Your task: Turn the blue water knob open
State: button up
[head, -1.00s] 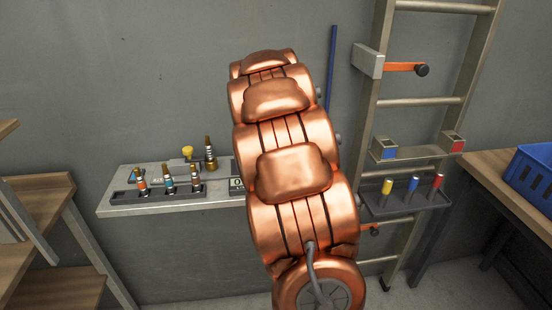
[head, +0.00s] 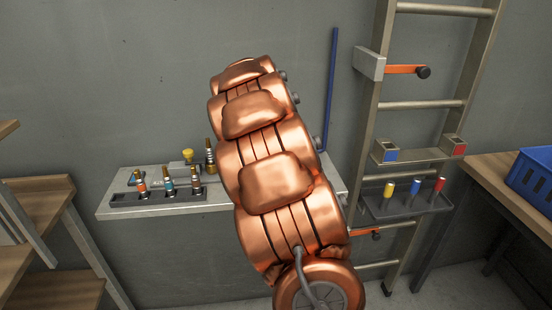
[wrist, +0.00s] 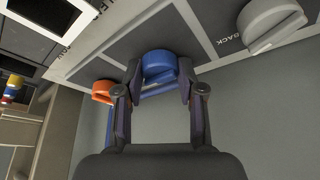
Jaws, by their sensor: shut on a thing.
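The blue water knob (wrist: 159,65) is round and sits on a grey panel in the wrist view. My gripper (wrist: 160,82) has one finger on each side of it, shut on the knob. The fingers hide parts of its sides. In the head view my copper-coloured arm hides both the gripper and the knob.
In the wrist view an orange knob (wrist: 103,91) is close to the left finger, and a grey knob (wrist: 272,22) is at upper right. In the head view a shelf with fittings (head: 120,206), a ladder (head: 420,103) and a blue crate (head: 535,175) surround my arm.

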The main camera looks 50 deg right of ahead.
jog(key=o, duration=1.1)
jog(key=shift+o, duration=0.2)
jog(key=v, duration=1.2)
jog(key=shift+s, duration=0.1)
